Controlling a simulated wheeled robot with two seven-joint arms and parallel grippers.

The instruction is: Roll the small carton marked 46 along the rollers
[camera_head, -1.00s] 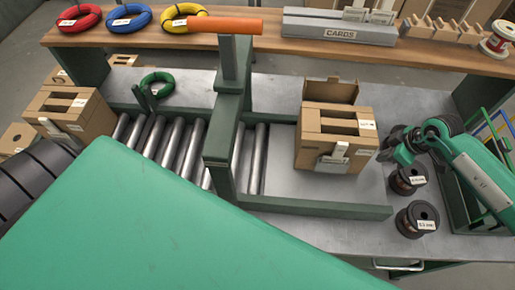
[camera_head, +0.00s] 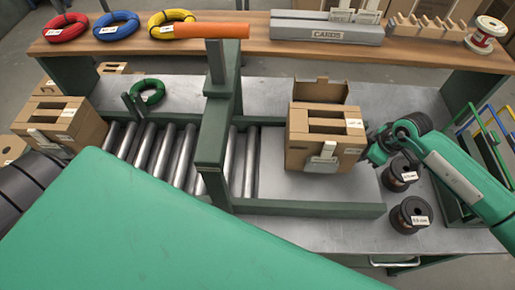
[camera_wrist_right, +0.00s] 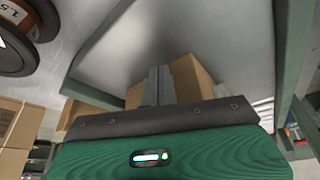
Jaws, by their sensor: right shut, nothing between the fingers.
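A small open-topped brown carton (camera_head: 300,158) stands on the grey plate to the right of the rollers (camera_head: 165,150), its back flap raised. Its labels are too small to read, so I cannot confirm the 46. My right gripper (camera_head: 370,154) is at the carton's right side; in the head view its fingers are partly hidden by the wrist. In the right wrist view, the shut fingers (camera_wrist_right: 158,86) point at the carton (camera_wrist_right: 197,80), with nothing between them. I cannot tell whether they touch it. My left gripper is out of view.
A green gate (camera_head: 212,140) with an orange handle crosses the rollers. Another carton (camera_head: 85,128) stands at their left end. Two dark spools (camera_head: 410,214) sit beside the plate's right end. A green rail (camera_head: 310,209) runs along the front.

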